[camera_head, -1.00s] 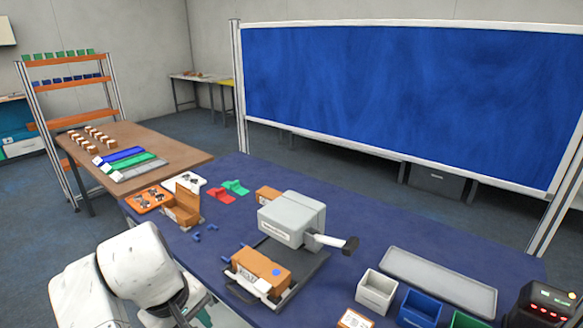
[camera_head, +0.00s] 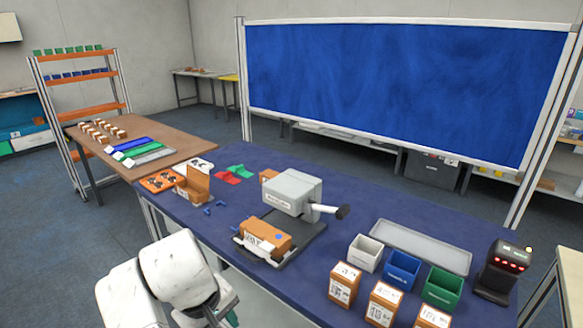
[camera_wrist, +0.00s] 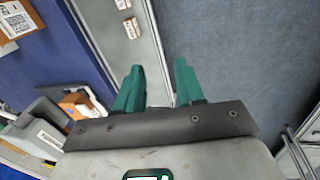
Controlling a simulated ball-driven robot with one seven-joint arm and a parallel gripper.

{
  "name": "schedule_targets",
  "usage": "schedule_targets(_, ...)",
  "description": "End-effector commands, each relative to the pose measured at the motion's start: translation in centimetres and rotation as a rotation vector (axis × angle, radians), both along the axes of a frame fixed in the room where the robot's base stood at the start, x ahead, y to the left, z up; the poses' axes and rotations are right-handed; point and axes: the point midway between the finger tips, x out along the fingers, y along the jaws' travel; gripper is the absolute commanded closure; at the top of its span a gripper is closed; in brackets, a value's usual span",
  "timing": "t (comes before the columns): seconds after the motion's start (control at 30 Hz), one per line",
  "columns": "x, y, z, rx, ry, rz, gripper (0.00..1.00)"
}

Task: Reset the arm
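My arm is folded low at the front left of the head view, short of the blue table (camera_head: 330,240). My gripper (camera_wrist: 158,80) shows in the wrist view with its two green fingers apart and nothing between them. It hangs over the floor side of the table edge. In the head view only a bit of its green finger shows at the bottom, so its fingertips are hidden there.
A grey press-like machine (camera_head: 292,190) with a handle and an orange box (camera_head: 265,236) are on the table. Bins, including a blue one (camera_head: 402,272), several labelled boxes, a grey tray (camera_head: 420,247) and a black scanner (camera_head: 503,268) stand at the right.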

Motion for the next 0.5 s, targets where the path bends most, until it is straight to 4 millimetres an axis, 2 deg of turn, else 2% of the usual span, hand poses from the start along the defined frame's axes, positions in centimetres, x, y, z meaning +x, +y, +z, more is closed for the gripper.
schedule_targets(0.27, 0.8, -7.4, -4.0, 0.0, -0.012, -0.116, 0.62)
schedule_targets(0.37, 0.6, -11.2, -6.0, 0.003, -0.018, -0.174, 0.62)
schedule_targets(0.47, -0.3, -16.3, -8.4, 0.004, -0.023, -0.249, 0.62)
schedule_targets(0.5, -0.9, -18.6, -9.5, 0.008, -0.026, -0.286, 0.62)
